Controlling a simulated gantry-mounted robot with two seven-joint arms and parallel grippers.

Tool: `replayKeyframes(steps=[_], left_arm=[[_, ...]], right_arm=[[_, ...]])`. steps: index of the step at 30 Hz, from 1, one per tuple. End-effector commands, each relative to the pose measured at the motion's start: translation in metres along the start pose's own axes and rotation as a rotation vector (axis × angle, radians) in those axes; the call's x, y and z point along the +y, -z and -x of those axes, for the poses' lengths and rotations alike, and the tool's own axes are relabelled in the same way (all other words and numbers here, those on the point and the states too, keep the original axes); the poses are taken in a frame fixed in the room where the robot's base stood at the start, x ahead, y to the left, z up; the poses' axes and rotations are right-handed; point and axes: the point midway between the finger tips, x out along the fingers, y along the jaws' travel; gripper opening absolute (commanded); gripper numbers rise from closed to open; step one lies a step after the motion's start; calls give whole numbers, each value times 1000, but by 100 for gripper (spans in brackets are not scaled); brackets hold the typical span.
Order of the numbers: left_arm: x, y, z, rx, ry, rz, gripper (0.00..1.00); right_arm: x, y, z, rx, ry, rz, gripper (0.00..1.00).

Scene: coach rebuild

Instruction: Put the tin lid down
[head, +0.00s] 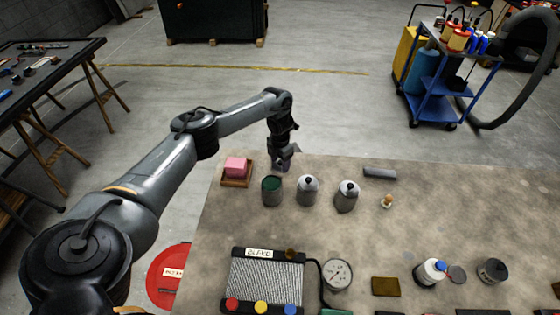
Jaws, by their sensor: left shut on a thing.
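My left gripper (282,165) is at the far edge of the table, behind an open tin. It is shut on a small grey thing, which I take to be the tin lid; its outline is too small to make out. The open tin (272,197) shows a dark green inside and has no lid on it. Two grey metal containers with dark knobs on top stand to its right, one nearer (307,193) and one further right (346,199). My right gripper is not in view.
A pink block in a wooden tray (235,182) lies left of the open tin. A grey bar (380,173) and a small wooden-topped piece (387,202) lie to the right. A radiator-like panel (265,280) and gauge (337,274) are in front. The table's middle (330,235) is clear.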

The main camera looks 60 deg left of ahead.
Motion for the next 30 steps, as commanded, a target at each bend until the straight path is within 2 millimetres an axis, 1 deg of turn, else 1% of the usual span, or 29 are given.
replayKeyframes(steps=[1, 3, 6, 14, 19, 23, 25, 27, 29, 30], left_arm=[[0, 0, -2, 0, 0, 0, 63], [0, 0, -1, 0, 0, 0, 74], [0, 0, -1, 0, 0, 0, 87], [0, 0, -1, 0, 0, 0, 87], [0, 0, 7, -1, 0, 0, 87], [0, -1, 25, -3, 1, -1, 87], [0, -1, 37, -4, 0, -1, 87], [0, -1, 54, -3, 0, -2, 87], [0, -1, 65, -3, -1, -1, 87], [0, -1, 74, -3, -1, -1, 87]], right_arm=[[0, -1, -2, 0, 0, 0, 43], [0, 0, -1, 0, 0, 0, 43], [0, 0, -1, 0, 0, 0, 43], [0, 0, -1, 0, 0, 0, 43], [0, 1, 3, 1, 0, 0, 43], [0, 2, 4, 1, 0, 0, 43], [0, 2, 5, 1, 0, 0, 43], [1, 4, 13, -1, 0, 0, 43], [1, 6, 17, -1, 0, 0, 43], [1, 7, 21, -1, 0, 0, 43]])
